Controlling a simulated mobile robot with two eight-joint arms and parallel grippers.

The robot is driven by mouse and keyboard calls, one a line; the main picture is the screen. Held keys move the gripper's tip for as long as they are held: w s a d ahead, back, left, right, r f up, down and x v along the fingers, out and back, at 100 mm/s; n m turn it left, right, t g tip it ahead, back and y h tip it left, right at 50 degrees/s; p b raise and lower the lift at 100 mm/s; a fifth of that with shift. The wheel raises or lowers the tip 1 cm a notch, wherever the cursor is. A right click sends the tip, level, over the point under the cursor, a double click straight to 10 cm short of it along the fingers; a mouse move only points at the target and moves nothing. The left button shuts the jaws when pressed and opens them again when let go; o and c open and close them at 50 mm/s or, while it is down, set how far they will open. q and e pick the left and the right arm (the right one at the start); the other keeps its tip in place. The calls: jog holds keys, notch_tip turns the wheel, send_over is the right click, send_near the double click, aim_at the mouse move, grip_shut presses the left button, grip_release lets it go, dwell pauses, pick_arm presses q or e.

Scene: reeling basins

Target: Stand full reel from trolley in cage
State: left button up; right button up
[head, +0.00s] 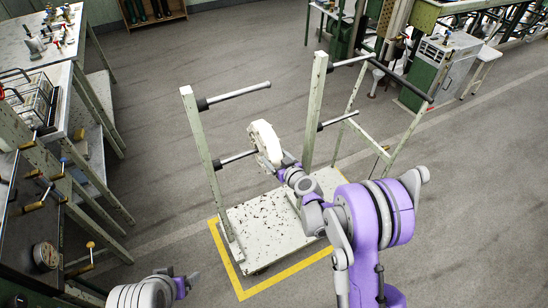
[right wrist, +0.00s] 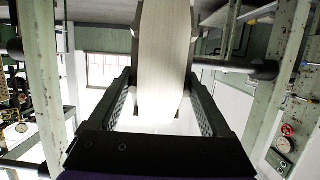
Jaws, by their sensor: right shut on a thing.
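A full white reel (head: 266,143) is upright at the outer end of a lower peg (head: 238,158) on the trolley (head: 260,218). I cannot tell whether the peg still enters it. My right gripper (head: 280,164) is shut on the reel's near side. In the right wrist view, the reel (right wrist: 162,50) fills the space between both fingers. A wire cage (head: 36,98) stands on the left bench; its inside is hard to make out. My left gripper (head: 188,282) is low at the bottom edge, far from the reel, its jaws unclear.
The trolley's posts (head: 316,108) and other bare pegs (head: 238,93) stand close around the reel. Yellow floor tape (head: 240,285) borders the trolley. Benches with handles (head: 90,248) line the left. Open floor (head: 160,130) lies between benches and trolley. A green-and-white cabinet (head: 440,70) stands at right.

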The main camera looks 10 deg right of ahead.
jog(key=shift+w+d+p, duration=0.2)
jog(key=shift+w+d, duration=0.05)
jog(key=shift+d, duration=0.4)
jog(key=shift+w+d+p, duration=0.2)
jog(key=shift+d, duration=0.45)
jog(key=shift+w+d+p, duration=0.15)
jog(key=shift+w+d, duration=0.15)
jog(key=shift+d, duration=0.55)
jog(key=shift+w+d+p, duration=0.15)
jog(key=shift+w+d, duration=0.1)
jog(key=shift+d, duration=0.65)
jog(key=shift+w+d+p, duration=0.15)
jog(key=shift+w+d, duration=0.15)
jog(key=shift+d, duration=0.55)
jog(key=shift+s, duration=0.1)
jog(key=v, duration=2)
jog(key=shift+a, duration=0.1)
